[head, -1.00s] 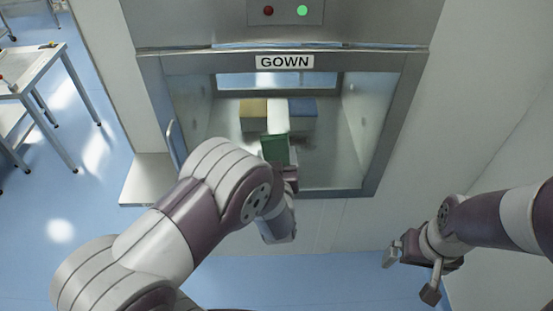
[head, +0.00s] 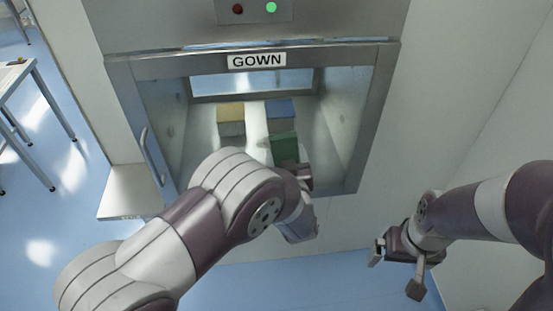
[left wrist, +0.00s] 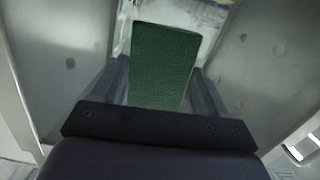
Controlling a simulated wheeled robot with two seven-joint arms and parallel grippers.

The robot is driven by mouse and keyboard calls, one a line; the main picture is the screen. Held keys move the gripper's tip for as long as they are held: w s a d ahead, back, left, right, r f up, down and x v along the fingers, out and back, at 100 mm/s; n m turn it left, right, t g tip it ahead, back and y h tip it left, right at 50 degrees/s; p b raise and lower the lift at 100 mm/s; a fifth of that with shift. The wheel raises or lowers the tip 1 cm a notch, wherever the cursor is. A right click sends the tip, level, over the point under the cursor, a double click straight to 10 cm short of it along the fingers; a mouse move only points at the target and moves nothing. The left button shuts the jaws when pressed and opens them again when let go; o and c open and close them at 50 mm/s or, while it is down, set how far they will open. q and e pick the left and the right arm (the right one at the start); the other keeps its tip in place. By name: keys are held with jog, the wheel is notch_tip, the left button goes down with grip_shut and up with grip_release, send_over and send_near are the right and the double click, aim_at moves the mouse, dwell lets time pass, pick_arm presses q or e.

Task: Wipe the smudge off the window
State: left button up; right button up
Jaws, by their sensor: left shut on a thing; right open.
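My left gripper (head: 301,175) is shut on the pad, partly hidden by my left arm. In the left wrist view the green pad (left wrist: 163,65) sits upright between the fingers. My right gripper (head: 395,250) is open and empty, low at the right.
A yellow block (head: 231,112) and a blue block (head: 281,112) lie inside the hatch. A door handle (head: 151,157) and a metal ledge (head: 130,192) are at the window's left. A table (head: 30,85) stands at far left. The blue floor below is clear.

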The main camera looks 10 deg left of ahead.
aim_at(298, 152)
pick_arm(q)
jog(key=shift+w+d+b, duration=0.2)
jog(key=shift+d, duration=0.55)
jog(key=shift+w+d+b, duration=0.15)
jog(key=shift+w+d, duration=0.05)
jog(key=shift+d, duration=0.5)
jog(key=shift+w+d, duration=0.15)
jog(key=shift+d, duration=0.15)
jog(key=shift+a+r, duration=0.1)
jog(key=shift+a, duration=0.15)
jog(key=shift+s+a+p, duration=0.15)
jog(key=shift+s+a, duration=0.05)
jog(key=shift+a, duration=0.3)
jog(key=shift+s+a+p, duration=0.15)
jog(key=shift+a, duration=0.35)
jog(key=shift+s+a+p, duration=0.15)
jog(key=shift+s+a, duration=0.25)
jog(key=shift+a, duration=1)
jog(key=shift+s+a+p, duration=0.1)
jog(key=shift+s+a, duration=0.35)
jog(key=shift+a, duration=0.9)
jog(key=shift+s+a+p, duration=0.15)
jog(key=shift+s+a, duration=0.25)
jog(key=shift+a, duration=1)
jog(key=shift+f+p+v, duration=0.2)
jog(key=shift+p+v, duration=0.1)
jog(key=shift+v, duration=1.15)
jog(key=shift+f+p+v, duration=0.15)
jog(key=shift+p+v, duration=0.15)
jog(key=shift+v, duration=1.15)
